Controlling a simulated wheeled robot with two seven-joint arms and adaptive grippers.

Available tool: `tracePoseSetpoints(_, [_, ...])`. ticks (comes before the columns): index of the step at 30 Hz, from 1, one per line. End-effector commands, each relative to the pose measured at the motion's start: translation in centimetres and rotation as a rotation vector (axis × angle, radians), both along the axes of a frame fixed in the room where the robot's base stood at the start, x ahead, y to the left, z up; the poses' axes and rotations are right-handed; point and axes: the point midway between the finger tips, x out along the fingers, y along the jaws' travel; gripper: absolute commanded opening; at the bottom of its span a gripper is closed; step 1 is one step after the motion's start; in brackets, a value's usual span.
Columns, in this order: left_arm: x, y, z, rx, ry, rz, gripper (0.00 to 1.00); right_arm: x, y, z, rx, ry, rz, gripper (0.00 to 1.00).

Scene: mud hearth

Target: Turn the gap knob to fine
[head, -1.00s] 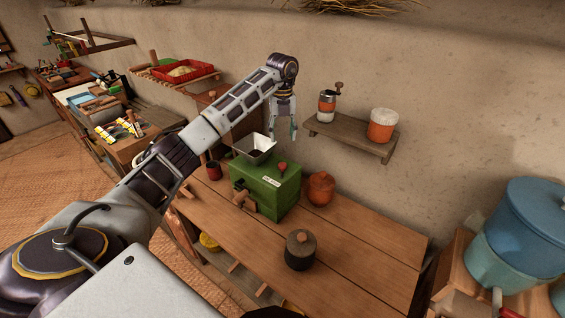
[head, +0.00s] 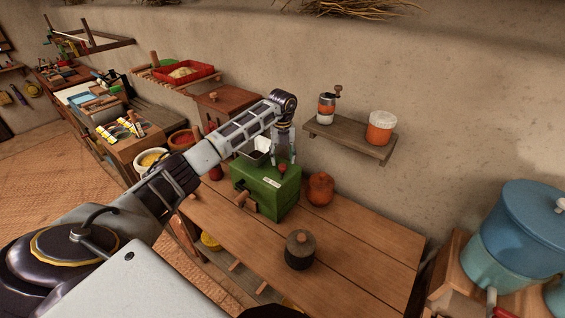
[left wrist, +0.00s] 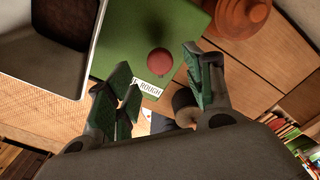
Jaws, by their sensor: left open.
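The gap knob is a small red round knob (head: 282,168) on top of the green mill (head: 262,193), near its front edge. In the left wrist view the red knob (left wrist: 160,61) sits beside a white label (left wrist: 150,87) on which "ROUGH" can be read; the rest of the label is hidden. My left gripper (head: 283,156) is open and points down above the knob. In the left wrist view its green-padded fingers (left wrist: 160,77) are apart, one on each side of the knob, holding nothing. My right gripper does not show.
The mill's metal hopper (head: 258,152) stands close beside my left gripper. An orange-brown round pot (head: 320,188) is right of the mill, and a dark lidded jar (head: 300,250) is in front. A wall shelf (head: 350,138) is behind.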

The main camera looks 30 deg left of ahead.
Motion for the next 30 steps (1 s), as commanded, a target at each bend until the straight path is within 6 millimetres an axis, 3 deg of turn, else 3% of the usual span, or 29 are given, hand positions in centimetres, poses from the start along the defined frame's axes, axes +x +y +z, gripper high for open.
tracePoseSetpoints(9, [0.0,-0.1,-3.1,-0.001,0.001,-0.001,0.53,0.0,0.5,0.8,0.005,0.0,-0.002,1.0])
tracePoseSetpoints(22, [0.0,0.0,-3.7,0.0,-0.001,-0.001,0.53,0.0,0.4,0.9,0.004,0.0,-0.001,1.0])
tracePoseSetpoints(30, [0.0,0.0,-3.7,0.0,-0.001,-0.001,0.18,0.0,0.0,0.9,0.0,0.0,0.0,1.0])
